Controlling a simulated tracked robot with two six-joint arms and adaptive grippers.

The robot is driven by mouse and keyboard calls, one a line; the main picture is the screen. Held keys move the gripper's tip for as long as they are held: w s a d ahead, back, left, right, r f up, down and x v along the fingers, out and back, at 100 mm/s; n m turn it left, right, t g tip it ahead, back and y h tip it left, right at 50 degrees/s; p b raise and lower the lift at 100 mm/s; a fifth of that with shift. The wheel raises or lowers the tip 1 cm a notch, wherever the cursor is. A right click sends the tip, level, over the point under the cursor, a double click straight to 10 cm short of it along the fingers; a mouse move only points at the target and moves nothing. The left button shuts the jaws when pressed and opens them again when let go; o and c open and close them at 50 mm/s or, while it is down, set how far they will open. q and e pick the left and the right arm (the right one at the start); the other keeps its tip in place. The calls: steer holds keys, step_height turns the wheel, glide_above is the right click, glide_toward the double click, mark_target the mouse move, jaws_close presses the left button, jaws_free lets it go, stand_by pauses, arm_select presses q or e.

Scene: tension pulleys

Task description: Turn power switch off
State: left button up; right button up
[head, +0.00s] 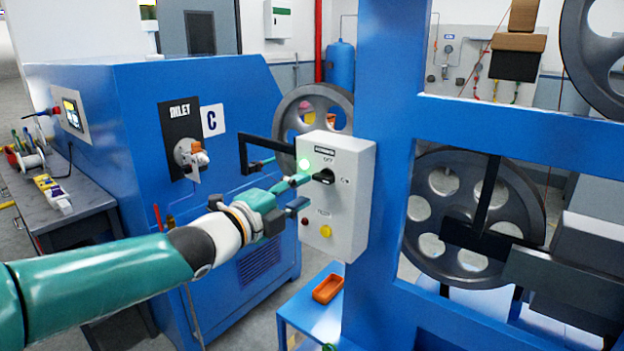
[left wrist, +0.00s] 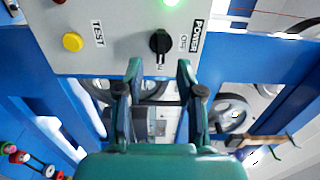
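The power switch (head: 324,177) is a black rotary knob on a white control box (head: 345,215). In the head view its handle points right, towards the ON mark. A green lamp (head: 304,164) beside it is lit. In the left wrist view the knob (left wrist: 160,41) lies just beyond the fingertips, roughly centred between them, with its handle pointing down the picture near the POWER label (left wrist: 196,32). My left gripper (head: 297,192) is open and empty in front of the box; the wrist view shows its two fingers (left wrist: 160,68) apart. My right gripper is not in view.
The box also carries a red button (head: 305,221) and a yellow button (head: 326,231) marked TEST. A blue frame post (head: 385,130) stands right beside it. A blue machine (head: 110,110) stands to the left. An orange tray (head: 328,288) lies below.

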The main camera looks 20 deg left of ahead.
mark_target(320, 180)
arm_select(q)
steer(key=p+x, duration=0.1)
steer(key=x, duration=0.5)
